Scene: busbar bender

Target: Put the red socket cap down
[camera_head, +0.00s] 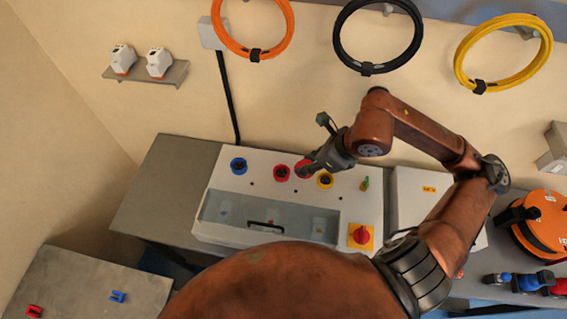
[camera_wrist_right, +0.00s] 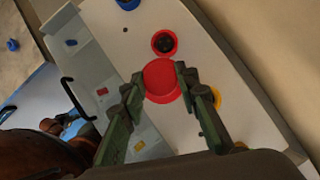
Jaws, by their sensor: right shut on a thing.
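The red socket cap (camera_head: 304,168) is at my right gripper (camera_head: 309,165), above the white panel between the red socket and the yellow socket. In the right wrist view the cap (camera_wrist_right: 162,80) shows as a plain red disc between the two fingertips of the gripper (camera_wrist_right: 158,88), which is shut on it. The red socket (camera_head: 281,173) has an open dark centre; in the wrist view this red socket (camera_wrist_right: 164,43) lies just beyond the cap. I cannot tell whether the cap touches the panel. My left gripper is not in view.
A grey table (camera_head: 75,285) stands at lower left.

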